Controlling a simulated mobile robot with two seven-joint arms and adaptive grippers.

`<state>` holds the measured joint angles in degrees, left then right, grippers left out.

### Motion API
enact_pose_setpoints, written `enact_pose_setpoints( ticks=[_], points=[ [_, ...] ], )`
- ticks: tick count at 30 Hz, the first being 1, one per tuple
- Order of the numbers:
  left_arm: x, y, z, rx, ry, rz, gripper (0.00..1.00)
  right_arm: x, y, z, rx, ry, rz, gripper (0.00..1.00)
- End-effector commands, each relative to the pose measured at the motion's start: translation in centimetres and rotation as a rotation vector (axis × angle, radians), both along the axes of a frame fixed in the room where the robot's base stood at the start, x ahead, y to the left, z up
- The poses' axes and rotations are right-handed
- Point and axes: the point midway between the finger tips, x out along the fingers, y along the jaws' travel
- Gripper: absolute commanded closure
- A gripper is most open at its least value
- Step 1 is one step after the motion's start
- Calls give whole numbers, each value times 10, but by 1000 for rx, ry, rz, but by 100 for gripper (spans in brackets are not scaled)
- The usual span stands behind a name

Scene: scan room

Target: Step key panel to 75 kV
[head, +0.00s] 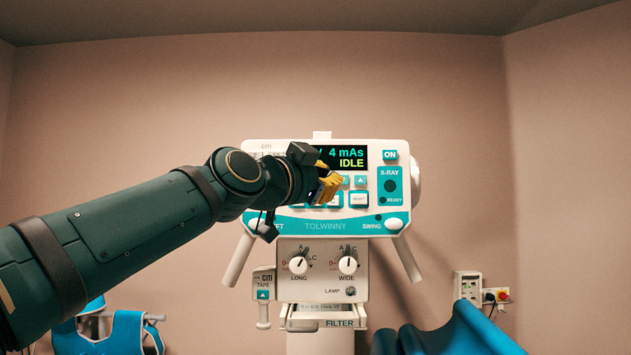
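The key panel (280,223) is the white and teal face of the X-ray unit, in the middle of the head view. Its black display (361,158) shows "4 mAs" and "IDLE"; the left part, with any kV value, is hidden behind my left gripper. Small teal arrow keys (360,181) and a white reset key (359,200) show right of the gripper; keys further left are mostly covered. My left gripper (331,187) is in front of the panel, its yellow fingertips bunched together, with nothing seen in them. Whether they touch a key cannot be told. My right gripper is out of view.
An ON key (390,155) and a teal X-RAY block (390,186) sit at the panel's right. Below are two knobs (348,265) and a filter slot (338,323). Blue shapes (455,335) stand low right, and a wall socket (468,286) is behind.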

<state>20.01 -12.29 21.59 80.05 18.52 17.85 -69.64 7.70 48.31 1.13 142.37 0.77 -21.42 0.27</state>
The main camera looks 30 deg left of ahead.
Motion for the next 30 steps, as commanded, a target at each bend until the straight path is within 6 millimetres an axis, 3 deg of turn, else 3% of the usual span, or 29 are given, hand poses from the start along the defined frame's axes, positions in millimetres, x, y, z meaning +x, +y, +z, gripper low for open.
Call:
enact_pose_setpoints(
  ticks=[4,5,6,30],
  points=[
    [0,0,0,0,0,0,100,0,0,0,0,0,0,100],
    [0,0,0,0,0,0,95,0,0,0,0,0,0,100],
    [0,0,0,0,0,0,100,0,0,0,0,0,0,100],
    [0,0,0,0,0,0,100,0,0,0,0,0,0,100]
  ],
)
